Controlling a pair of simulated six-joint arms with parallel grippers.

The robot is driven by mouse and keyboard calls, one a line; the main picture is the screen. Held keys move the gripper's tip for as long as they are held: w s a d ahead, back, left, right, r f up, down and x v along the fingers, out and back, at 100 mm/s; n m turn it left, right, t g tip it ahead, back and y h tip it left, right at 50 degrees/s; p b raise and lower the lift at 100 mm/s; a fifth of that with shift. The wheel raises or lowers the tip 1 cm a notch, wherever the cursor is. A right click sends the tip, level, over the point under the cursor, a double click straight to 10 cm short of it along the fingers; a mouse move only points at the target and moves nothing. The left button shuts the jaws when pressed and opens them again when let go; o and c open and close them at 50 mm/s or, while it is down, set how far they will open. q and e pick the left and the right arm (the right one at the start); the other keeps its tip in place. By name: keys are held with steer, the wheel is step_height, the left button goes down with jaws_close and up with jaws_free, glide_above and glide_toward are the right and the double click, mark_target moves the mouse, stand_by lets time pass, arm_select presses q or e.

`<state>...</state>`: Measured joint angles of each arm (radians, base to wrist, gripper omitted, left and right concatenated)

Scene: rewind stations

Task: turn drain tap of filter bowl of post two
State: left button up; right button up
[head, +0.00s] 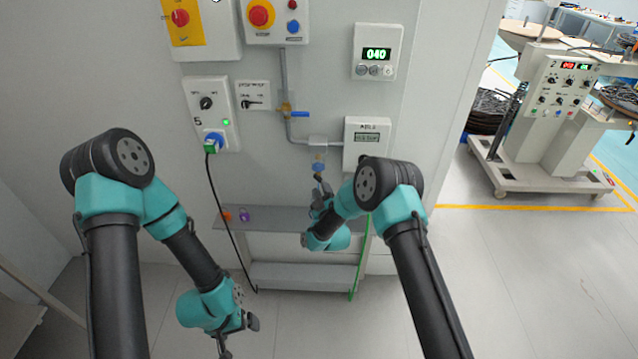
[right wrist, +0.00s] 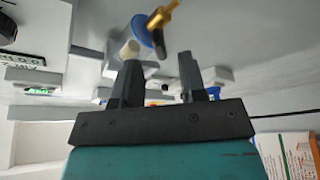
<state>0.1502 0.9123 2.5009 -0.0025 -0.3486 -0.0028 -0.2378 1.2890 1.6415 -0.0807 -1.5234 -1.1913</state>
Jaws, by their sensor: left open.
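The blue filter bowl (head: 318,162) hangs under a grey pipe fitting on the wall panel, left of the lower grey display box. In the right wrist view, a blue round part (right wrist: 142,30), apparently the bowl, shows with a brass tap-like piece (right wrist: 161,14) and a small dark lever. My right gripper (head: 320,190) is just below the bowl, pointing up. In the right wrist view its two fingers (right wrist: 158,75) stand apart with nothing clearly held, and the brass piece is beyond their tips. My left gripper (head: 235,338) is low at the left, open and away from the panel.
A brass valve with a blue handle (head: 300,114) sits on the pipe above. A grey shelf (head: 275,217) runs below the bowl. A black cable (head: 222,210) and a green cable (head: 358,270) hang to either side.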

mark_target(319, 181)
steer(key=shift+x, duration=1.8)
steer(key=shift+c, duration=0.3)
jaws_close()
